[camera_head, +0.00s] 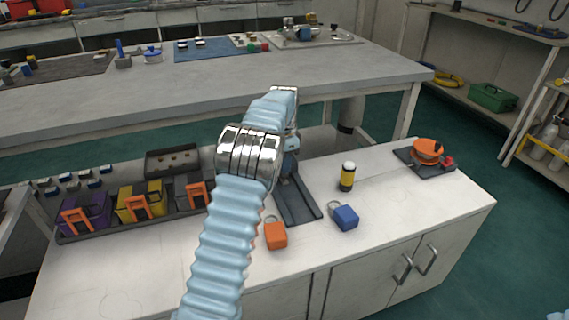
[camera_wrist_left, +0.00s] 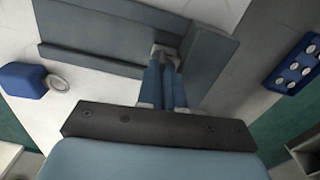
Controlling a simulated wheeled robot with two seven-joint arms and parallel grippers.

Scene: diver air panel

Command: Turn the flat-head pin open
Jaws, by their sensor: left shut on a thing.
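My left arm reaches across the white bench in the head view, and its gripper (camera_head: 290,163) is mostly hidden behind the wrist. In the left wrist view the two blue fingers of my left gripper (camera_wrist_left: 164,76) are close together, shut on a small grey metal piece, which looks like the flat-head pin (camera_wrist_left: 166,48). The pin is at a dark grey panel (camera_wrist_left: 95,62), beside a raised grey block (camera_wrist_left: 207,62). The fingers hide much of the pin, so I cannot tell how far it is turned. The panel (camera_head: 297,205) also shows in the head view. My right gripper is out of view.
An orange padlock (camera_head: 275,235), a blue padlock (camera_head: 344,216) and a yellow-and-black bottle (camera_head: 347,177) stand near the panel. A tray with purple, yellow and grey boxes (camera_head: 140,200) is at left. An orange reel (camera_head: 428,150) is at right. The front right bench top is clear.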

